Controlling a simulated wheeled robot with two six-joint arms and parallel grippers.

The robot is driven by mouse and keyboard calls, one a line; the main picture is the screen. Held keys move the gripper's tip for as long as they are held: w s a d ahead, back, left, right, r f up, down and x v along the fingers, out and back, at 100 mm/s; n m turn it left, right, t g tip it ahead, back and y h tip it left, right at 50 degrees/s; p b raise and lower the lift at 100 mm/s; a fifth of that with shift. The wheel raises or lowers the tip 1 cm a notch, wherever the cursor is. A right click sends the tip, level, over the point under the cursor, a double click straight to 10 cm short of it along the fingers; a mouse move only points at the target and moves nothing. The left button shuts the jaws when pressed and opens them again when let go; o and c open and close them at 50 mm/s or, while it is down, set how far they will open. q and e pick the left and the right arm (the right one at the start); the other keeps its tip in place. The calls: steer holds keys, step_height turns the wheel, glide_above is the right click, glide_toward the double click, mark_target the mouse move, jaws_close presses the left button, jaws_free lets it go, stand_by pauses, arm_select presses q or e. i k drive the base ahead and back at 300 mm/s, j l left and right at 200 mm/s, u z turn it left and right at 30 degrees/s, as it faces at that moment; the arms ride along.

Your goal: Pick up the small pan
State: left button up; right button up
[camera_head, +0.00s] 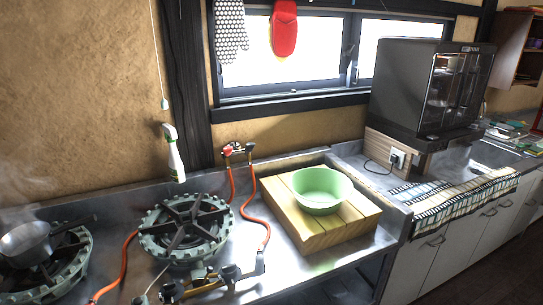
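A small grey metal pan (27,241) sits on the left gas burner (52,272), at the left edge of the camera_head view. Its dark handle (80,221) points right and slightly back. The pan's left side is close to the picture edge. Neither of my grippers shows in this view.
A second burner (186,228) stands right of the pan, with orange hoses and valves (205,285) in front. A green bowl (321,190) rests on a wooden board (300,228). A dark cabinet appliance (425,90) stands at right.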

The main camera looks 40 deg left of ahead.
mark_target(33, 257)
steer(key=u, duration=2.7)
